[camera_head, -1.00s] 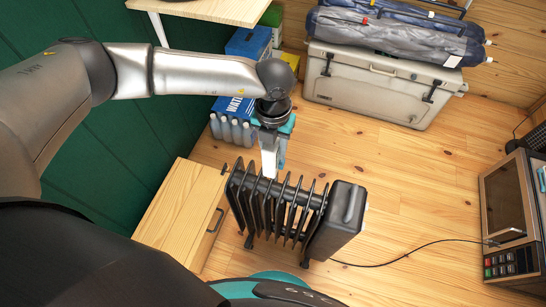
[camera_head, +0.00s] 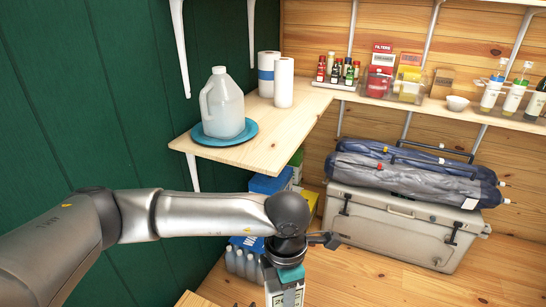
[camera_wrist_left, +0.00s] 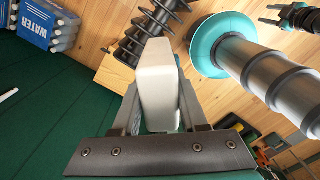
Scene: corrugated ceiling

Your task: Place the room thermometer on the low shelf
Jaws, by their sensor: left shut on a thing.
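My left gripper (camera_head: 285,290) is at the bottom of the head view, below and in front of a pale wooden shelf. It is shut on the room thermometer (camera_wrist_left: 157,88), a white block between the two fingers in the left wrist view. In the head view, a small dark-marked face of the thermometer (camera_head: 290,298) shows, cut off by the frame's edge. The shelf (camera_head: 262,158) is fixed to the green wall; it holds a translucent jug (camera_head: 222,108) on a blue plate and two paper rolls. I cannot tell whether it is the low shelf. My right gripper is not recognisable.
A long back shelf (camera_head: 437,108) holds bottles, a bowl (camera_head: 457,103) and boxes. A cooler (camera_head: 400,225) with rolled bags on top stands on the floor at right. Water bottles (camera_head: 240,262) stand beneath the corner. The left wrist view shows a dark finned heater (camera_wrist_left: 150,28).

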